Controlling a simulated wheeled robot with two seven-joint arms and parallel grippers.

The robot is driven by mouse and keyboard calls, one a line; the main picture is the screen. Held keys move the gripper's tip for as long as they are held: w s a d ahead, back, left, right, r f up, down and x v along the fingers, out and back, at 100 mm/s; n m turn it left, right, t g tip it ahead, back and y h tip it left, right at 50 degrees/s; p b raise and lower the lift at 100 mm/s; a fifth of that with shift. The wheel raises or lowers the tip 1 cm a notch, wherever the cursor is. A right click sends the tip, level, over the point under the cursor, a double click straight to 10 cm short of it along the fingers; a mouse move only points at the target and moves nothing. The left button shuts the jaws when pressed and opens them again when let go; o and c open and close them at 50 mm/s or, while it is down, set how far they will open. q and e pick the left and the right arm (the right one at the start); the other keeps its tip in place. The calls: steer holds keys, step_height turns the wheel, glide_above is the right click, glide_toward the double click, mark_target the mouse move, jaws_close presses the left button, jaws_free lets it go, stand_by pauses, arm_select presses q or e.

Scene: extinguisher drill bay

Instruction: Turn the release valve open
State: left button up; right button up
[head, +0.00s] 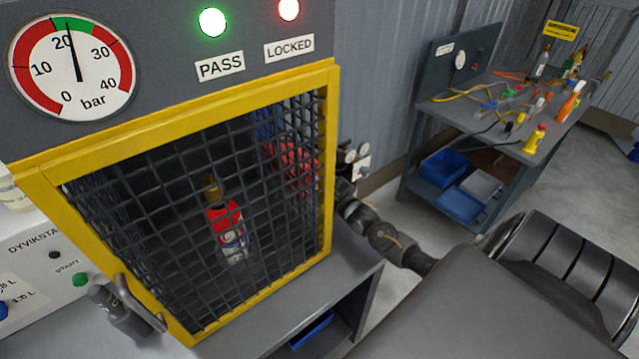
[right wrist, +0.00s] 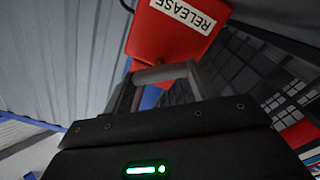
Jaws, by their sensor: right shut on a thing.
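The red release valve (right wrist: 175,30), labelled RELEASE, fills the top middle of the right wrist view. A pale grey handle bar (right wrist: 162,74) is just below it. My right gripper (right wrist: 160,85) is shut on this handle, one dark finger at each end of the visible bar. In the head view my right arm reaches to the right side of the yellow-framed cage (head: 330,150), and its fingertips are hidden there. Red parts show blurred through the mesh. I cannot tell how far the valve is turned.
A red extinguisher bottle (head: 228,230) stands inside the mesh cage. The pressure gauge (head: 70,65) reads a little above 20 bar. The green PASS lamp (head: 213,22) and red LOCKED lamp (head: 289,9) are lit. A cluttered workbench (head: 470,110) stands behind right.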

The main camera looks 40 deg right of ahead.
steer(key=n, duration=0.4)
steer(key=shift+f+b, duration=0.1)
steer(key=shift+b, duration=0.2)
steer(key=o, duration=1)
steer(key=shift+a, duration=0.1)
steer(key=s+b, duration=0.2)
steer(key=s, duration=0.8)
steer(key=shift+b, duration=0.3)
steer(key=shift+s+a, duration=0.1)
steer(key=shift+s, duration=0.3)
